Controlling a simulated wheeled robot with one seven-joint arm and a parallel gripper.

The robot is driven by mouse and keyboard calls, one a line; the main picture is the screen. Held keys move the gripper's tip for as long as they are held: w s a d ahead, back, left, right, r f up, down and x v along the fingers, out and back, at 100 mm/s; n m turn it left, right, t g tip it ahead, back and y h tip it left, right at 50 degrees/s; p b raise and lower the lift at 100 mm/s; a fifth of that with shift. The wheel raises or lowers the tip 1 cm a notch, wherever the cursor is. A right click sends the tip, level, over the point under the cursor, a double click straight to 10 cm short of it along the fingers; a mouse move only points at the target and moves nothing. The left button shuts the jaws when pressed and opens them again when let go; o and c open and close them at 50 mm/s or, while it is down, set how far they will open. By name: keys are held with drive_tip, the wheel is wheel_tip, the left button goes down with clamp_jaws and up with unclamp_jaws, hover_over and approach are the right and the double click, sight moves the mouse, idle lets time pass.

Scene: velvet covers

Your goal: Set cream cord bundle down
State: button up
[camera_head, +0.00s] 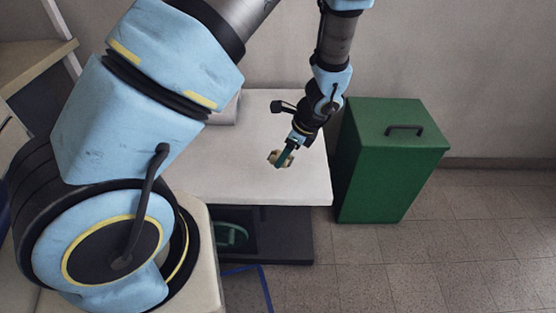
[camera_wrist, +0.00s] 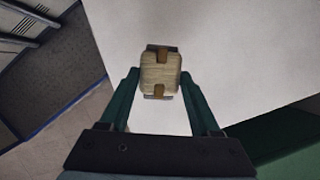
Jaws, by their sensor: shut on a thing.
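The cream cord bundle (camera_wrist: 160,73) is a pale block with tan bands, held between the fingers of my gripper (camera_wrist: 160,88) in the wrist view. In the head view my gripper (camera_head: 284,158) is shut on the bundle (camera_head: 276,158). It is over the right part of the white tabletop (camera_head: 230,180). The tabletop shows behind the bundle in the wrist view. I cannot tell whether the bundle touches the top or is a little above it.
A green box with a black handle (camera_head: 390,165) stands right of the table. A dark lower shelf (camera_head: 290,240) under the table holds a green round thing (camera_head: 231,234). A grey rolled thing (camera_head: 228,112) lies at the table's back left. The tabletop around my gripper is bare.

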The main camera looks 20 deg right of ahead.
sight(284, 174)
drive_tip(key=shift+f, duration=2.2)
drive_tip(key=shift+f+b, duration=0.35)
drive_tip(key=shift+f, duration=0.1)
drive_tip(key=o, duration=1.4)
drive_tip(key=shift+o, duration=0.2)
